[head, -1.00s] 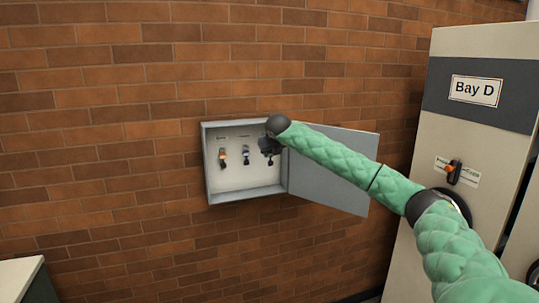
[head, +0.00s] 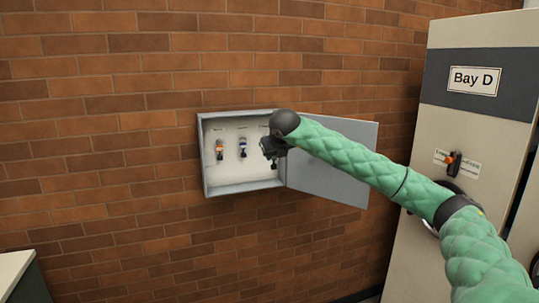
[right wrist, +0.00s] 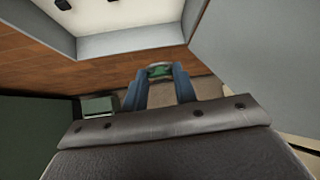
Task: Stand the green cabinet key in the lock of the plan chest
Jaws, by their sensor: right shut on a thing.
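My right gripper (head: 270,152) is in front of the right part of the open grey key cabinet (head: 245,187) on the brick wall. In the right wrist view its two blue-grey fingers (right wrist: 160,90) are shut on the green key (right wrist: 160,71), of which only a small green part shows at the fingertips. In the head view the key is hidden by the gripper. An orange-tagged key (head: 220,148) and a blue-tagged key (head: 242,147) hang inside the cabinet. No lock can be made out. My left gripper is not in view.
The cabinet door (head: 335,165) stands open to the right, behind my right forearm. A tall unit labelled Bay D (head: 435,115) stands at the right. A low piece with a pale top (head: 14,268) and green side is at the lower left; it may be the plan chest.

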